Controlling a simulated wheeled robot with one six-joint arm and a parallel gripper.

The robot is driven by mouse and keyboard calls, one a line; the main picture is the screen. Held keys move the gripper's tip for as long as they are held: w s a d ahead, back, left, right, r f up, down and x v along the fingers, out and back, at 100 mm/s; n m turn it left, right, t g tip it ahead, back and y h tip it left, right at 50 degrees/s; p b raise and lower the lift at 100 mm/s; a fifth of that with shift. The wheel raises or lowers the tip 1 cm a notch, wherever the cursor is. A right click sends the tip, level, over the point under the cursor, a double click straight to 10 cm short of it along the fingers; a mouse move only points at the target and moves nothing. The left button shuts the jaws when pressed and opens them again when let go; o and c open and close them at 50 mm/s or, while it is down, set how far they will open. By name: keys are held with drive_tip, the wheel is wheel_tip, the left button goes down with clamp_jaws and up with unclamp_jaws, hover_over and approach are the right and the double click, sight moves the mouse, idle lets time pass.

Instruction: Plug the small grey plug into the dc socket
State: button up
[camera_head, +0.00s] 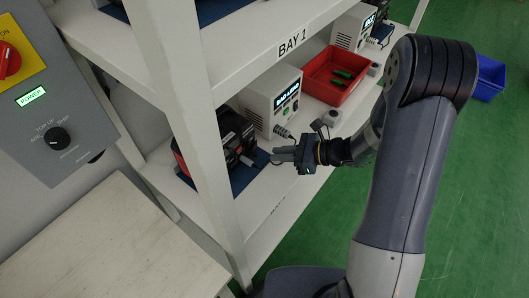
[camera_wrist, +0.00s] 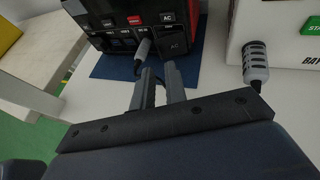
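The small grey plug (camera_wrist: 144,49) is at the lower front of the black and red power station (camera_wrist: 118,18), by the DC labels. Its end meets the panel; I cannot tell how deep it sits. In the head view the plug (camera_head: 247,160) shows as a small grey piece beside the power station (camera_head: 228,138). My gripper (camera_wrist: 157,72) points at the panel, its two fingers apart with a gap between them. A dark cable shows in that gap. In the head view my gripper (camera_head: 275,154) is right of the plug, apart from it.
A white battery unit (camera_head: 270,103) stands behind, with a larger grey connector (camera_wrist: 256,64) at its front. A red bin (camera_head: 328,89) with green items is further back. The shelf post (camera_head: 205,150) is left of my gripper. A blue mat (camera_wrist: 112,68) lies under the power station.

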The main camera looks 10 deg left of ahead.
sight(253, 154)
drive_tip(key=shift+x, duration=2.6)
drive_tip(key=shift+c, duration=0.4)
clamp_jaws()
drive_tip(key=m+t+b, duration=0.1)
drive_tip(key=a+t+b, duration=0.1)
drive_tip(key=b, duration=0.1)
drive_tip(key=shift+s+f+m, duration=0.2)
drive_tip(key=shift+s+m, duration=0.05)
drive_tip(key=shift+m, duration=0.15)
drive_tip(key=shift+s+a+r+m+t+h+b, duration=0.1)
drive_tip(key=shift+a+r+m+t+h+b, duration=0.1)
drive_tip(key=shift+m+t+h+b, duration=0.45)
drive_tip(key=shift+t, duration=0.25)
drive_tip(key=shift+o, duration=0.4)
unclamp_jaws()
